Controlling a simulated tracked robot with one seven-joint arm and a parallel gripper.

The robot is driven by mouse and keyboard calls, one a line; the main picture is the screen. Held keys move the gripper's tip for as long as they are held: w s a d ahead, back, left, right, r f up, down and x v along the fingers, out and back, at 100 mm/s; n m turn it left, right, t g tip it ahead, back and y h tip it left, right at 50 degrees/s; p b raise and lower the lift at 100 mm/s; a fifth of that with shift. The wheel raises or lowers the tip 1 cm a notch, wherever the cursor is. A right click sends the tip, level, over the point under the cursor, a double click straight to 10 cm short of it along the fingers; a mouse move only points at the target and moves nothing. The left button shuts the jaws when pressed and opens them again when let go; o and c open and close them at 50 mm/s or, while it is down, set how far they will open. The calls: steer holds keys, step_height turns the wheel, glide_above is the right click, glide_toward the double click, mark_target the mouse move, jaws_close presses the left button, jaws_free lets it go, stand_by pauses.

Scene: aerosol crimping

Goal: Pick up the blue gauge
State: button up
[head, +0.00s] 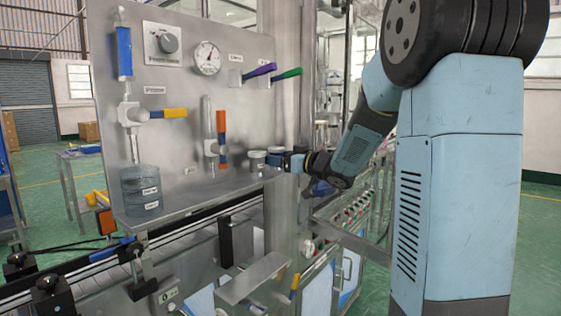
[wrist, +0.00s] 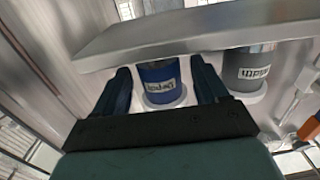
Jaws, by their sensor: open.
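The blue gauge (wrist: 163,82) is a short blue cylinder with a white label and a pale round end, on the metal shelf of the panel. My gripper (wrist: 164,88) is open, with one dark finger on each side of the blue gauge. A narrow gap seems to show beside the fingers; I cannot tell whether either touches. In the head view my gripper (head: 279,160) is at the right end of the shelf (head: 200,193), where the blue gauge is largely hidden by it.
A grey gauge (wrist: 250,68) with a white label stands close beside the right finger in the wrist view. The upright panel (head: 185,90) with valves, levers and a dial rises behind the shelf. A stacked blue-grey cylinder (head: 140,190) stands at the shelf's left end.

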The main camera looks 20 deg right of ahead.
steer(key=shift+w+a, duration=0.3)
steer(key=shift+w, duration=0.15)
steer(key=shift+c, duration=0.2)
steer(key=c, duration=1.1)
steer(key=shift+r, duration=0.15)
